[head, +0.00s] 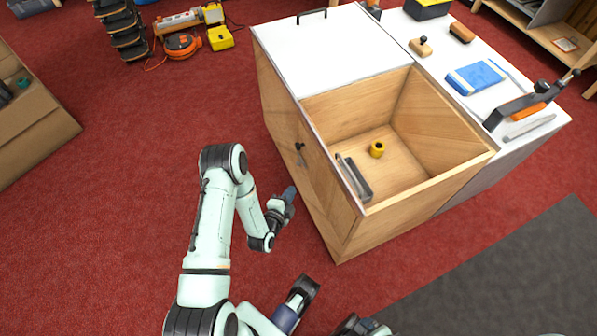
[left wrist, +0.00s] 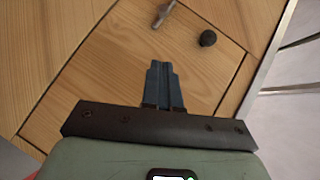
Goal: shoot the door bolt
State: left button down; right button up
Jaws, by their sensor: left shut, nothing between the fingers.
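The wooden cabinet (head: 285,120) has a side face toward my left arm, with small dark and grey door fittings (head: 300,150) on it. In the left wrist view, a grey metal fitting (left wrist: 163,13) and a round dark knob (left wrist: 208,38) show on the wood; I cannot tell which is the bolt's handle. My left gripper (head: 290,192) is beside that face, below the fittings in the picture. Its blue fingers (left wrist: 162,78) are together and empty, pointing toward the fittings, apart from the knob.
The cabinet's open bin (head: 440,120) holds a yellow ring (head: 377,149) and a grey bar-like part (head: 354,178). A white bench top (head: 455,50) carries a blue block (head: 475,78) and tools. Red carpet (head: 110,190) left of the cabinet is clear.

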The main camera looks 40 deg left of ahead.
pick_arm(q)
jog(key=b, duration=0.4)
send_near(298, 153)
jog(key=shift+w+d+f, duration=0.45)
jog(key=shift+w+d, duration=0.05)
jog(key=shift+d, duration=0.15)
jog(key=shift+w+d+f, duration=0.45)
jog(key=shift+d, duration=0.2)
pick_arm(e)
jog(key=w+d+f+t+h, duration=0.1)
jog(key=w+d+f+t, duration=0.1)
jog(key=w, duration=0.4)
jog(key=shift+d+f+m, duration=0.3)
jog(key=shift+d+f, duration=0.2)
jog(key=shift+f, duration=0.65)
pick_arm(q)
jog(key=a, duration=0.1)
jog(key=w+a+b, duration=0.1)
jog(key=w+a, duration=0.1)
jog(key=shift+a+r+b, duration=0.15)
jog(key=shift+a+b, duration=0.15)
jog(key=shift+a, duration=0.1)
pick_arm(e)
jog(key=s+f, duration=0.1)
jog(key=d+f, duration=0.1)
jog(key=shift+s+f+g, duration=0.3)
jog(key=shift+s+f, duration=0.05)
jog(key=shift+f, duration=0.05)
jog(key=shift+a, duration=0.1)
